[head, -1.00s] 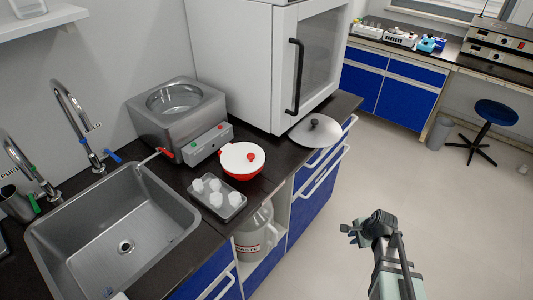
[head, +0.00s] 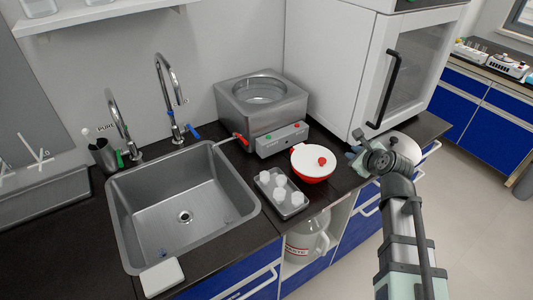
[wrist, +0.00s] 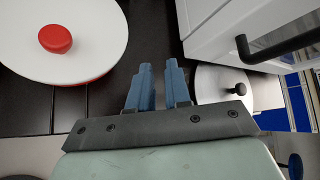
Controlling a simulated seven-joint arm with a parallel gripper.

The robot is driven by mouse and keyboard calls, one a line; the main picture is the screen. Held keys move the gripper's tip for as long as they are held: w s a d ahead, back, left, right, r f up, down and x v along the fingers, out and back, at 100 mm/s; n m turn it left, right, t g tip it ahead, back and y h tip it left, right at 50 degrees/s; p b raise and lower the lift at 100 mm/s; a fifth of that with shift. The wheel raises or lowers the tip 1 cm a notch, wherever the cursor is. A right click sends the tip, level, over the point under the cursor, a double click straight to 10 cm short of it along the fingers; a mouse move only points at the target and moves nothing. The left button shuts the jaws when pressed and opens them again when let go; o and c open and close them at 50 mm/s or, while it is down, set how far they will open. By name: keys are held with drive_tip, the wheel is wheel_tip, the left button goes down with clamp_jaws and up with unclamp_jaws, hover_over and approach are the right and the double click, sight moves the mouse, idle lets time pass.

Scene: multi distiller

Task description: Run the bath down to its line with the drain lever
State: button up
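The steel bath (head: 296,104) stands at the back of the counter, right of the sink, with its round top open and clear water inside. I cannot make out a level line. The red drain lever (head: 242,140) sits at the bath's lower left corner, on a thin spout (head: 222,148) reaching to the sink (head: 150,236). My gripper (head: 353,155) is over the right part of the counter, right of the red bowl and well apart from the lever. In the wrist view its two blue fingers (wrist: 160,75) are apart with nothing between them.
A red bowl with a white lid (head: 304,155) and a tray of white pieces (head: 293,212) stand before the bath. A metal disc lid (head: 409,147) lies partly behind my wrist. A tall white cabinet (head: 330,62) stands behind. Faucets (head: 171,90) rise behind the sink.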

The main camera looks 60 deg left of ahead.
drive_tip(key=s+a+r+m+y, duration=0.1)
drive_tip(key=s+a+r, duration=0.2)
drive_tip(key=s, duration=0.3)
drive_tip(key=s+a+r+g+y, duration=0.1)
drive_tip(key=s+a+r, duration=0.15)
drive_tip(key=s, duration=0.25)
drive_tip(key=s+a+r+m+y, duration=0.1)
drive_tip(key=s+a+r, duration=0.15)
drive_tip(key=s, duration=0.35)
drive_tip(key=g, duration=0.2)
approach(245, 141)
drive_tip(key=x, duration=1)
drive_tip(key=shift+a+f, duration=0.2)
drive_tip(key=shift+f, duration=0.05)
clamp_jaws()
drive_tip(key=shift+o, duration=2)
unclamp_jaws()
drive_tip(key=shift+o, duration=0.2)
drive_tip(key=shift+w, duration=0.1)
drive_tip(key=shift+r, duration=0.1)
